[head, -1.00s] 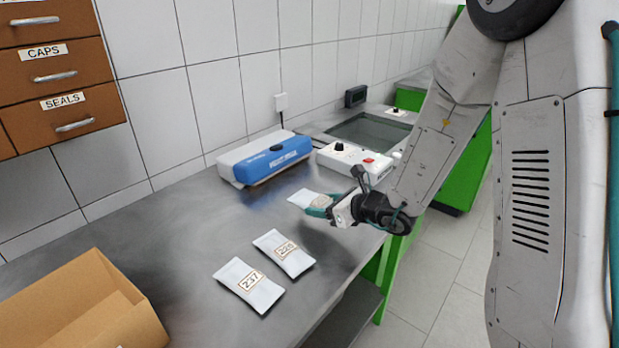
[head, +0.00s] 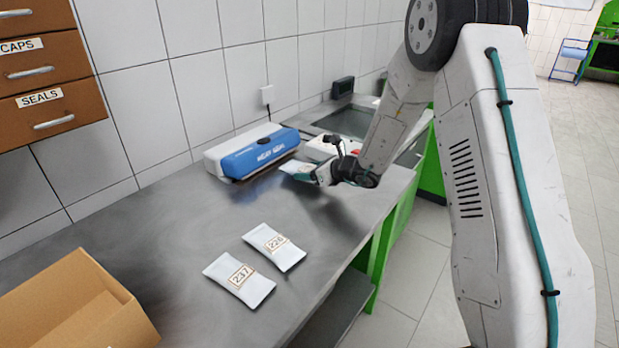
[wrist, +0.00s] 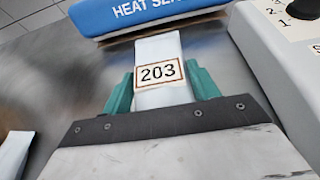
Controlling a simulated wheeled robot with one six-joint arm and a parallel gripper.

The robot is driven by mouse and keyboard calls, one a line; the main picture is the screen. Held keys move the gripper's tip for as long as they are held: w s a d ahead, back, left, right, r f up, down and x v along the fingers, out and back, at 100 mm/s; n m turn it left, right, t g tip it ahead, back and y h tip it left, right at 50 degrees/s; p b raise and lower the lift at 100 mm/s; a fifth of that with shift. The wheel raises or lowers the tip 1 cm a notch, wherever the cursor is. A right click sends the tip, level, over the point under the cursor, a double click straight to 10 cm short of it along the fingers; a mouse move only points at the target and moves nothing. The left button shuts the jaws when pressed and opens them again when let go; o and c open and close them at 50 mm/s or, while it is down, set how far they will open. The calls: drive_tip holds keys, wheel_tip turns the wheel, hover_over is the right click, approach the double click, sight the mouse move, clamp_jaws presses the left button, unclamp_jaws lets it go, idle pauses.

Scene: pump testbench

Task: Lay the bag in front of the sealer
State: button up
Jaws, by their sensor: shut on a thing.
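The heat sealer (head: 254,152), white with a blue lid, stands on the steel bench near the wall. It also shows at the top of the wrist view (wrist: 140,14). My gripper (head: 309,173) is near the sealer's right front side in the head view. Its teal fingers, also in the wrist view (wrist: 160,90), are shut on a white bag (wrist: 158,62) labelled 203. The bag points toward the sealer's blue front, and its far end is close to it. In the head view the bag (head: 296,167) is small and partly hidden by the fingers. I cannot tell whether it touches the bench.
Two white bags, labelled 226 (head: 274,247) and 237 (head: 239,279), lie on the bench (head: 170,230). An open cardboard box (head: 80,305) stands at the front left. A white control unit (wrist: 285,50) is close on the gripper's right. The bench left of the sealer is clear.

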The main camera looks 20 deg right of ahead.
drive_tip(key=shift+f, duration=1.1)
drive_tip(key=shift+f, duration=0.2)
drive_tip(key=o, duration=1.1)
drive_tip(key=shift+r, duration=0.1)
